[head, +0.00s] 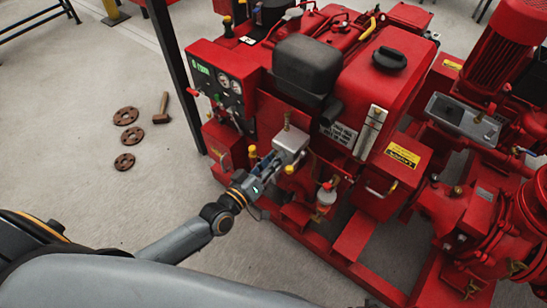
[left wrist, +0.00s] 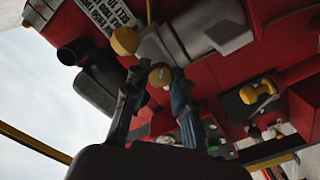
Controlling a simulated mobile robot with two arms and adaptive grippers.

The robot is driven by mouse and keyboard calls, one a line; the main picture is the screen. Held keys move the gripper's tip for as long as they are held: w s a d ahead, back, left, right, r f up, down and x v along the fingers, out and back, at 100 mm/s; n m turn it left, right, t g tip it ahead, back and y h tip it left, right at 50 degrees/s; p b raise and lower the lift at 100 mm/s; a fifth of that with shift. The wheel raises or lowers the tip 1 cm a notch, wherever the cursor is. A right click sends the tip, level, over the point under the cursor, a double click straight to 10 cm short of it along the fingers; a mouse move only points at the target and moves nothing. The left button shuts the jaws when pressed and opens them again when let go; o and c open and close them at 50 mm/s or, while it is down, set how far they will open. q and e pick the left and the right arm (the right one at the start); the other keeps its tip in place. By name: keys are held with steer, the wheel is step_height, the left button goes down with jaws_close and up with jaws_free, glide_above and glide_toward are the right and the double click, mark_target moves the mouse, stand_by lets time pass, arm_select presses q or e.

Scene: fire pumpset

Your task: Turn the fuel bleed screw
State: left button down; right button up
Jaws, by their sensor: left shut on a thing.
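My left gripper (head: 268,163) reaches up from the lower left to the pump engine's front, just below a grey metal block (head: 291,143). In the left wrist view, the two dark fingers of the left gripper (left wrist: 157,82) close around a small yellow knob (left wrist: 160,76), which looks like the fuel bleed screw. The fingers partly hide it. A second yellow knob (left wrist: 124,40) sits beside the grey block, apart from the fingers. In the head view, yellow knobs show on either side of the gripper, one left (head: 252,151) and one right (head: 289,169). My right gripper is not in view.
The red pumpset (head: 355,245) fills the right, with a control panel (head: 216,75) at its left and a fuel tank (head: 385,75). A clear bowl (head: 326,197) hangs right of the gripper. Flanges (head: 125,116) and a hammer (head: 162,108) lie on open floor.

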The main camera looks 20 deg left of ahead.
arm_select(q)
steer(key=n, duration=0.3)
steer(key=shift+f+n, duration=0.1)
steer(key=shift+n, duration=0.3)
steer(key=shift+n+b, duration=0.3)
steer(key=shift+n, duration=1.7)
steer(key=shift+n+b, duration=0.4)
steer(key=shift+n, duration=0.6)
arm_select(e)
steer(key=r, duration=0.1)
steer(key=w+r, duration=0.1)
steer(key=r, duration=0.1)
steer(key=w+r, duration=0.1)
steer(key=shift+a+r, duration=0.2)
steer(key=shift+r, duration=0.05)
arm_select(q)
steer(key=c, duration=1.4)
jaws_free()
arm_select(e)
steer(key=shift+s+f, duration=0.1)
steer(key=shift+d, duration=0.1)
arm_select(q)
steer(key=v, duration=1.2)
